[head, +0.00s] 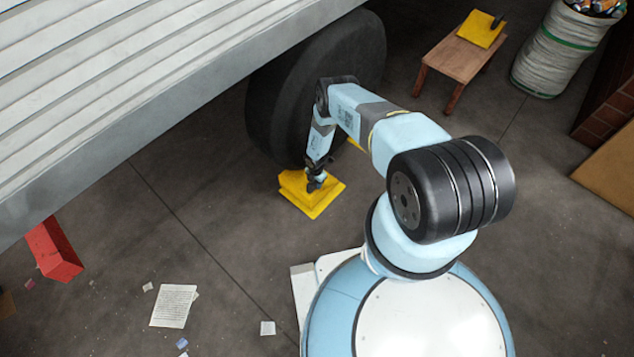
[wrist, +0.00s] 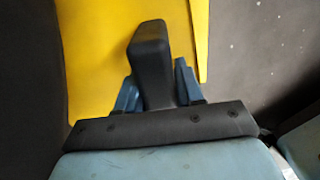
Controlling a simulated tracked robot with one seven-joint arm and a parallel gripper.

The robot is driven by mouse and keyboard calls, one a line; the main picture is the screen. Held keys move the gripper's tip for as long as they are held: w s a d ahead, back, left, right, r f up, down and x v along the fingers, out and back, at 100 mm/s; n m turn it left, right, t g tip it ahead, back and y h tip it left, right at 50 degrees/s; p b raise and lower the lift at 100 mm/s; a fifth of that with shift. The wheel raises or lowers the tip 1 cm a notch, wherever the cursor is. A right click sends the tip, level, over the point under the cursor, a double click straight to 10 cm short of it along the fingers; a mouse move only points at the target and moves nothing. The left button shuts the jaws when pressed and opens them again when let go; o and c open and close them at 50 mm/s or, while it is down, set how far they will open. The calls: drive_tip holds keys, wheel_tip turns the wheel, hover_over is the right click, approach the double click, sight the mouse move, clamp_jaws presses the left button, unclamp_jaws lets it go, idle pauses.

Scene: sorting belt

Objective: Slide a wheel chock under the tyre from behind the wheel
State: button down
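A yellow wheel chock (head: 308,203) lies at the foot of the big dark tyre (head: 345,50) in the head view. Whether it touches the tyre I cannot tell. In the wrist view the yellow chock (wrist: 95,45) fills the upper middle, with its black handle (wrist: 150,50) standing up toward me. My gripper (head: 315,182) is down at the chock. The wrist view shows its blue fingers (wrist: 158,90) on either side of the handle, close against it. A further yellow piece (head: 355,144) shows by the tyre, partly hidden behind my arm.
A wooden stool (head: 460,60) at the upper right bears another yellow chock (head: 480,30). A white sack (head: 555,50) stands beside it. The vehicle body (head: 150,110) overhangs at upper left. A red block (head: 55,250) and papers (head: 174,305) lie at lower left.

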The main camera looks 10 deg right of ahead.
drive_tip(key=shift+f, duration=0.15)
drive_tip(key=c, duration=0.7)
unclamp_jaws()
drive_tip(key=shift+s, duration=0.1)
drive_tip(key=shift+o, duration=0.4)
drive_tip(key=shift+f, duration=0.1)
drive_tip(key=shift+s, duration=0.1)
wheel_tip(320, 180, up, 14)
drive_tip(key=shift+w, duration=0.2)
drive_tip(key=shift+f, duration=0.1)
